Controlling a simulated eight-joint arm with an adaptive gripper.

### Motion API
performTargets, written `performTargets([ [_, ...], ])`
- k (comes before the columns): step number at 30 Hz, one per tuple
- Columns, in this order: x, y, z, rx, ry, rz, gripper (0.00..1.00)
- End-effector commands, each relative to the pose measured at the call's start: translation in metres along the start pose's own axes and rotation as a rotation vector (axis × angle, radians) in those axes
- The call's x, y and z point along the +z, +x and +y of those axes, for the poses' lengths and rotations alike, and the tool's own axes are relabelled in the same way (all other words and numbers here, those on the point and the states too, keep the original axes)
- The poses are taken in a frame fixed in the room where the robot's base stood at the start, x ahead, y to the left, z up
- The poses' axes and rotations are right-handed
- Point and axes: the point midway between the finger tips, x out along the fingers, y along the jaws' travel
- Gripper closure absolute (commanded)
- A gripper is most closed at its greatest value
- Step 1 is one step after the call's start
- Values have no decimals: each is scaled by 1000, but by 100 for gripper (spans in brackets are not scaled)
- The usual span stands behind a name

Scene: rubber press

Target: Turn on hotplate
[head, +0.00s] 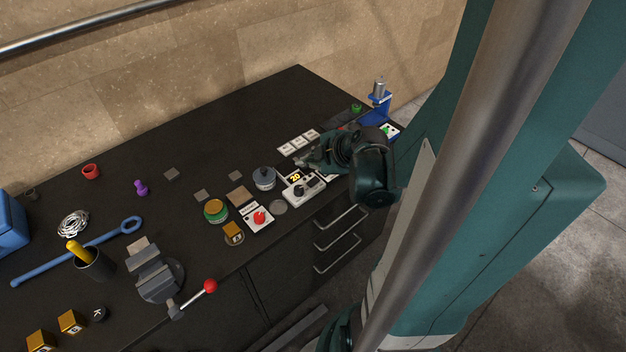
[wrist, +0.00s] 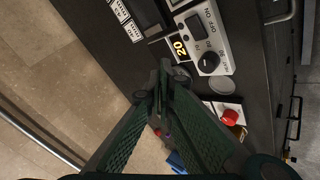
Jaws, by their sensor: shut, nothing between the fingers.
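A white control box (head: 304,192) with a black knob stands near the front edge of the black bench, beside a black part with a yellow "20" (head: 295,177). Whether this box is the hotplate's own panel I cannot tell. My gripper (head: 305,163) is shut and empty, just behind the box; in the wrist view its fingertips (wrist: 163,76) are near the yellow "20", apart from the knob. Part of the box's right side is hidden by my arm in the head view.
A white box with a red button (head: 259,217), a grey disc (head: 278,207) and a grey pot (head: 264,178) stand left of the control box. White labelled plates (head: 298,142) lie behind. A vise (head: 157,275) and a blue press (head: 378,105) stand farther off.

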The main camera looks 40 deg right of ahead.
Motion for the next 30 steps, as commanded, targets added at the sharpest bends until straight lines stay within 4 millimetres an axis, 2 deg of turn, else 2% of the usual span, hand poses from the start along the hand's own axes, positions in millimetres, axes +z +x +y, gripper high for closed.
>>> performTargets([
  [18,29,41,-30,0,0,0,100],
  [30,36,50,-36,0,0,0,100],
])
